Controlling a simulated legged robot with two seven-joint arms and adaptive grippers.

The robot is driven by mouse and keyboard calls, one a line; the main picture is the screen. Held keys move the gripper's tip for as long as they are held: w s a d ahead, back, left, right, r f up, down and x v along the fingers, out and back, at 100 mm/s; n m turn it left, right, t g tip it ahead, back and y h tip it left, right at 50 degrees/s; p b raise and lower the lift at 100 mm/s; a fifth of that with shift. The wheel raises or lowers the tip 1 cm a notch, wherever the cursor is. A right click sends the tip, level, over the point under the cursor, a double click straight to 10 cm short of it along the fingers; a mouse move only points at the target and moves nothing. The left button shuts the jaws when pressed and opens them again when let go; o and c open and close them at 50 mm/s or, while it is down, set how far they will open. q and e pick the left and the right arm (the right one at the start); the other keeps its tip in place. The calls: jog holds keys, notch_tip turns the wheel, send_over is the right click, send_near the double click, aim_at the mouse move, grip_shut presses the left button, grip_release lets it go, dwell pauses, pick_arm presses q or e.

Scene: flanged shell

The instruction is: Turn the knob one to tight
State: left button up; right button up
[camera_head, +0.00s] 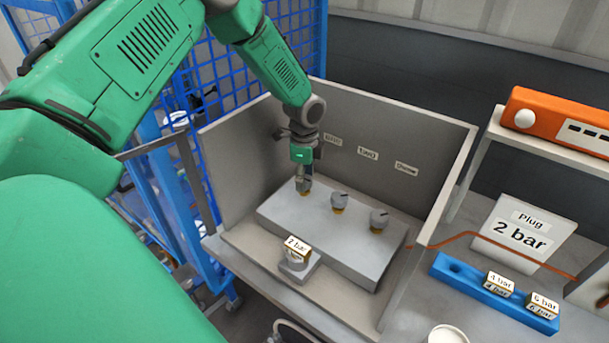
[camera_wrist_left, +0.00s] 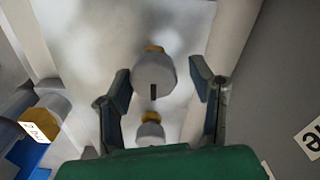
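Three grey knobs with yellow bases stand in a row on a grey block (camera_head: 340,250). The middle knob (camera_head: 338,201) and right knob (camera_head: 379,219) show clearly. My left gripper (camera_head: 303,186) is over the leftmost knob, mostly covering it. In the left wrist view this knob (camera_wrist_left: 154,72) sits between my two open fingers (camera_wrist_left: 160,85), with gaps on both sides. Its dark mark points towards the gripper's base. Another knob (camera_wrist_left: 150,132) shows behind it, partly cut off by the gripper body. My right gripper is not in view.
The back panel (camera_head: 435,150) carries small labels; the middle label (camera_head: 367,154) reads "two". A 2 bar plug (camera_head: 297,246) stands in front of the block. On the right are a blue rack (camera_head: 462,272) with plugs, a "Plug 2 bar" sign (camera_head: 522,228) and an orange device (camera_head: 555,118).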

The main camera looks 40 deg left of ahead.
pick_arm(q)
jog(key=shift+s+f, duration=0.1)
jog(key=shift+f, duration=0.05)
notch_tip(320, 180, up, 12)
dwell(0.6)
jog(key=shift+a+f, duration=0.1)
dwell(0.4)
